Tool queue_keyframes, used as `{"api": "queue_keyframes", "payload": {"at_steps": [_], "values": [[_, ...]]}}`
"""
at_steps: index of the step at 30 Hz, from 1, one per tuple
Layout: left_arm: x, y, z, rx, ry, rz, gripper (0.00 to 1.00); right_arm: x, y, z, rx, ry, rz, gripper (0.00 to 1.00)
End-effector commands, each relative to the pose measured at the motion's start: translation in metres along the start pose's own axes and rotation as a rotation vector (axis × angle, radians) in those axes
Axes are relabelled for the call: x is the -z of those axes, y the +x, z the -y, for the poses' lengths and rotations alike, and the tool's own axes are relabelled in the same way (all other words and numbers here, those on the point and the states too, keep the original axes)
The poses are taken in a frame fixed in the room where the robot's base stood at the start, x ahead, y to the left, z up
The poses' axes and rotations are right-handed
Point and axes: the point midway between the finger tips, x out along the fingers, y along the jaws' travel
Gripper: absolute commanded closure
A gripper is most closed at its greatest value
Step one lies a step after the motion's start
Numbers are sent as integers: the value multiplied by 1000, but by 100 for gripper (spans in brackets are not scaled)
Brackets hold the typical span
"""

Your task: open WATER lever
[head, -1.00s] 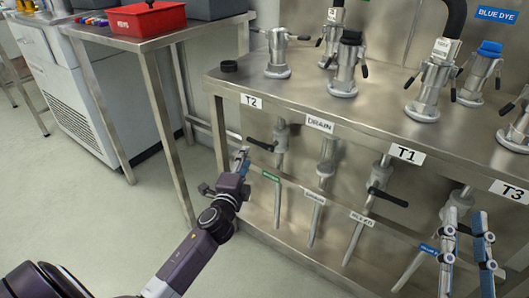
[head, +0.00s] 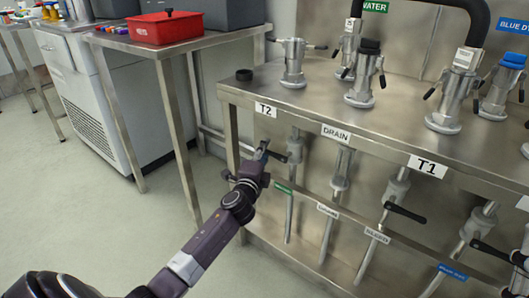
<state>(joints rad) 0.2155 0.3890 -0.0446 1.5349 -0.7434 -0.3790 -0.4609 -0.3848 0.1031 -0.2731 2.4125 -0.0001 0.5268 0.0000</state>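The valve pipe with the green label (head: 283,188), too small to read here, hangs leftmost under the bench. Its black lever (head: 279,157) sticks out to the left, across the pipe. My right gripper is out of view.
The steel bench (head: 310,103) carries several metal couplings. Other black levers (head: 405,214) sit on pipes to the right, with a label rail (head: 345,220) running across. A side table (head: 205,40) with a red box (head: 165,28) stands left. The floor at left is clear.

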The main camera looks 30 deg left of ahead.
Motion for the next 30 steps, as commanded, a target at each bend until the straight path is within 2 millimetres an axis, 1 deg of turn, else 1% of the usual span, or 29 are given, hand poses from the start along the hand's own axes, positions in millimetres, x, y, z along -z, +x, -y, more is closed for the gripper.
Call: {"api": "queue_keyframes", "payload": {"at_steps": [5, 13, 26, 29, 30], "values": [[0, 0, 0, 0, 0, 0, 70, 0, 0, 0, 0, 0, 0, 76], [0, 0, 0, 0, 0, 0, 99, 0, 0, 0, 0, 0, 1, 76], [0, 0, 0, 1, 4, 0, 100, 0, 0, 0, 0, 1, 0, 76], [0, 0, 0, 7, 18, 0, 100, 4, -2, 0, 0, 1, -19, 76], [0, 0, 1, 11, 27, 0, 100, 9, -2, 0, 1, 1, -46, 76]]}}
